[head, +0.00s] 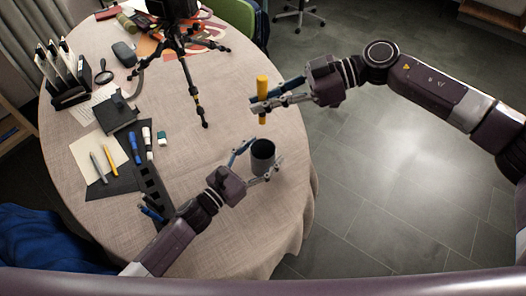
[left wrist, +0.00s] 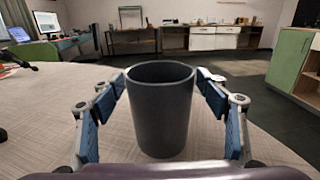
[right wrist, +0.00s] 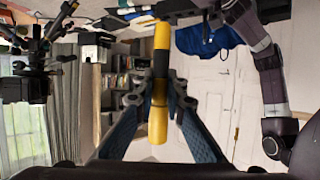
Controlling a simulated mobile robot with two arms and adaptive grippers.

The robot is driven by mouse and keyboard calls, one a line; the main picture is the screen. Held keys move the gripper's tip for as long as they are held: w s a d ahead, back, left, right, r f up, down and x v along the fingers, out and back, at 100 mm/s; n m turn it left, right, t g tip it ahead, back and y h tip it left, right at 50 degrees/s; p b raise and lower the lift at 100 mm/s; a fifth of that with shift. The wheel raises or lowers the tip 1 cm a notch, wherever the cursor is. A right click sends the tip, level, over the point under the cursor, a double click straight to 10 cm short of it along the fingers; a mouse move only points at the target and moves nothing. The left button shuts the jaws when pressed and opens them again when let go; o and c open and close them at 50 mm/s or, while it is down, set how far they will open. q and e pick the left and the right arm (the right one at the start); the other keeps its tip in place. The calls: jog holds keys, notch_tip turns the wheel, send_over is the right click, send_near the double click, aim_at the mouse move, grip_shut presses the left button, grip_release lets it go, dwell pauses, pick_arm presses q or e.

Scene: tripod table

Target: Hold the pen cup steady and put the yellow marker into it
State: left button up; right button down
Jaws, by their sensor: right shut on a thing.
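The yellow marker (head: 262,84) is upright in my right gripper (head: 262,106), which is shut around its middle. It hangs in the air, above the cup in the head picture, and also shows in the right wrist view (right wrist: 158,122). The dark grey pen cup (head: 263,150) stands upright on the table near its right edge. My left gripper (head: 258,164) is open, with its fingers on both sides of the cup. In the left wrist view a narrow gap shows between the cup (left wrist: 160,110) and the fingers. The inside bottom of the cup is hidden.
The round table (head: 210,150) has bare cloth around the cup. A black tripod (head: 182,50) stands at the back. Left of it are a letter rack (head: 68,80), a notepad with pens (head: 98,152) on a dark mat and a black box (head: 117,114).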

pick_arm(q)
jog(key=c, duration=1.2)
jog(key=shift+o, duration=0.2)
pick_arm(e)
notch_tip(320, 180, down, 13)
dwell(0.5)
jog(key=c, duration=1.9)
grip_release()
jog(key=v, duration=1.2)
